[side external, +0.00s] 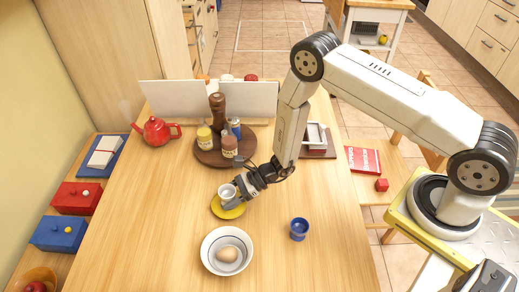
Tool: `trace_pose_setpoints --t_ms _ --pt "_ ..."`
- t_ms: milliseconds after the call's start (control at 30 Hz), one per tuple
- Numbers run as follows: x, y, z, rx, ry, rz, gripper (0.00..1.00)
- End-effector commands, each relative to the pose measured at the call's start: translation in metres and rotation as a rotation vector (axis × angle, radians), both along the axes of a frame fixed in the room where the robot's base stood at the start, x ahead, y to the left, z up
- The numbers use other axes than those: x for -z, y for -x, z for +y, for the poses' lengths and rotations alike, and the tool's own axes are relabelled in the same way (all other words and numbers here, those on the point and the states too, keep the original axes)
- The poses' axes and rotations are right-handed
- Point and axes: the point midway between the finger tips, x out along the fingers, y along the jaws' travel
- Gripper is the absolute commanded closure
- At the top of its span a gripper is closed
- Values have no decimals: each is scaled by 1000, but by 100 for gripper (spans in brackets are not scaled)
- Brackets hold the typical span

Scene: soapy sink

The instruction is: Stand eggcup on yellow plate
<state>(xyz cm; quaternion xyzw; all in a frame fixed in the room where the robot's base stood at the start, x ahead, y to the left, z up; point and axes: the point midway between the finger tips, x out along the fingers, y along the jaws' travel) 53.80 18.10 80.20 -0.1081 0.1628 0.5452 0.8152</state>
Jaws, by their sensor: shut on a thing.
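A small white eggcup (227,191) is in my gripper (236,194), at the yellow plate (230,214). The cup looks upright and over the plate; I cannot tell whether its foot touches the plate. My gripper is shut on it from the right, and the fingers hide part of the cup and plate. A blue eggcup (299,229) stands on the table to the right, apart from the gripper.
A white bowl (208,254) with an egg (227,254) in it stands in front of the plate. A round wooden tray (207,158) with jars and a pepper mill (217,112) is behind. A red teapot (156,131) stands back left. The table's left front is clear.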

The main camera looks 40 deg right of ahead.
Motion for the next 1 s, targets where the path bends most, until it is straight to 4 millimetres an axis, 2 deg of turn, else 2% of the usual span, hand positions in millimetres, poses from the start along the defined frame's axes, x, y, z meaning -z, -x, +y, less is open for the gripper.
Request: trace_pose_setpoints --t_ms 533,567,600,667,1000 --pt "9 0 0 0 0 -1 96" --pt "9 0 0 0 0 0 34" --pt "9 0 0 0 0 -1 21" --pt "9 0 0 0 0 -1 2" --pt "8 0 0 0 0 -1 2"
